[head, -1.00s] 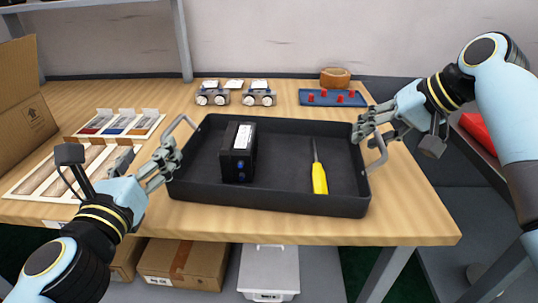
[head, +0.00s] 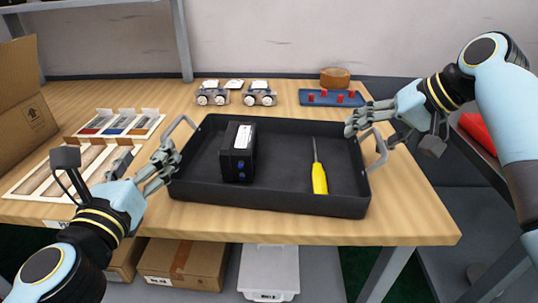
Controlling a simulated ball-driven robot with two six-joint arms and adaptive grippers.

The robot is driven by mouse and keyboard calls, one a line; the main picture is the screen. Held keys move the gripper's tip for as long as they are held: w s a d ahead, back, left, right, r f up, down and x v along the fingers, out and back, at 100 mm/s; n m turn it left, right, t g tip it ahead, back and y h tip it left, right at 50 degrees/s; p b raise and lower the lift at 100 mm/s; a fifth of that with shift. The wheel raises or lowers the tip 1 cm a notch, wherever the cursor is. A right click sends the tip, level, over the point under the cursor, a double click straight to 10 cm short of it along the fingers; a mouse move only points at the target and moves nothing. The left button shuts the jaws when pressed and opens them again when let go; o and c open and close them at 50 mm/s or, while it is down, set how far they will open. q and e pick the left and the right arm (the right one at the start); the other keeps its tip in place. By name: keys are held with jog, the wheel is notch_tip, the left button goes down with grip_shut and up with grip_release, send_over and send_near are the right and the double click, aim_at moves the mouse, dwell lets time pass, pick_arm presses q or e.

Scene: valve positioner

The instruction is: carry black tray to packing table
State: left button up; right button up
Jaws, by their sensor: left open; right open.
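The black tray (head: 270,203) rests on the wooden packing bench, with a wire handle at each short end. Inside it stand a black box-shaped device (head: 238,153) with a white label and blue ports, and a yellow screwdriver (head: 319,178) lying lengthwise. My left gripper (head: 168,158) is open at the tray's left handle (head: 180,124). My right gripper (head: 356,123) is open at the tray's right handle (head: 379,156), its fingers over the right rim. Whether the fingers touch the handles is hard to tell.
A cardboard box (head: 22,105) stands far left. Cartons (head: 184,264) and a grey bin (head: 268,270) sit below.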

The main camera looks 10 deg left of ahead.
jog(key=v, duration=1.2)
